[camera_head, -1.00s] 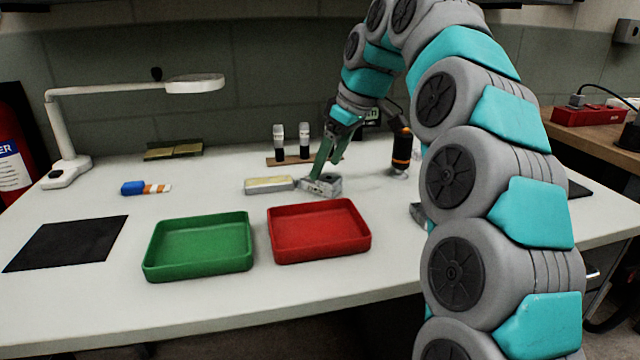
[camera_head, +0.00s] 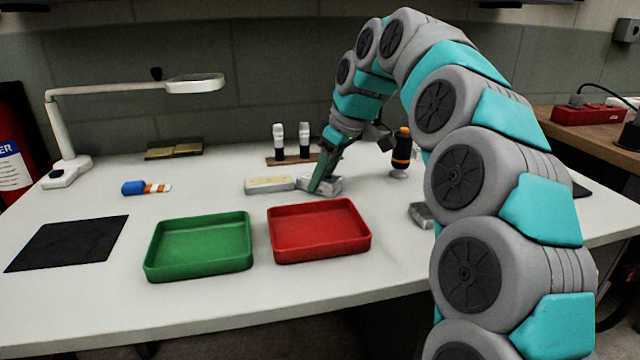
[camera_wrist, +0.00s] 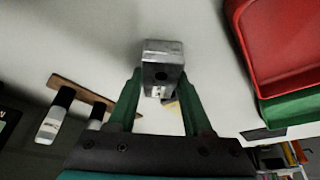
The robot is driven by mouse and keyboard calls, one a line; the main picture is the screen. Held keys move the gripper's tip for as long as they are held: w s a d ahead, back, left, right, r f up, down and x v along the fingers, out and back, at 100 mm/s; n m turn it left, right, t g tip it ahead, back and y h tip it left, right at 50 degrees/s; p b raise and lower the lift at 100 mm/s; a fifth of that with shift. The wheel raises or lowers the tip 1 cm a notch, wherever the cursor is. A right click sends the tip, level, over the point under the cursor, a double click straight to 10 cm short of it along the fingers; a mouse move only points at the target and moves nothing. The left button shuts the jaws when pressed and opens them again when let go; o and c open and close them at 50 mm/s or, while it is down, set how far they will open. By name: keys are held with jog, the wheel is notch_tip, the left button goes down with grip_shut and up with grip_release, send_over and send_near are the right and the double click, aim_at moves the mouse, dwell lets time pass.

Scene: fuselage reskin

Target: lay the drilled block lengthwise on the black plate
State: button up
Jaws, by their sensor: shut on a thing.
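The drilled block (camera_head: 334,186) is a grey metal block with a dark round hole, just behind the red tray. In the wrist view the drilled block (camera_wrist: 163,56) sits at the fingertips, its hole facing the camera. My gripper (camera_head: 320,187) points down and is shut on it; the two green fingers of my gripper (camera_wrist: 159,88) flank its near end. Whether the block touches the table is unclear. The black plate (camera_head: 68,243) lies flat and bare at the table's left front, far from my gripper.
The red tray (camera_head: 318,254) and green tray (camera_head: 198,267) stand empty between block and plate. A pale-topped bar (camera_head: 269,185) lies just left of the block. Behind is a wooden strip (camera_head: 290,160) with two bottles. An orange-black bottle (camera_head: 401,152) and grey metal piece (camera_head: 421,215) are right.

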grip_shut()
jog(key=shift+r, duration=0.1)
dwell(0.6)
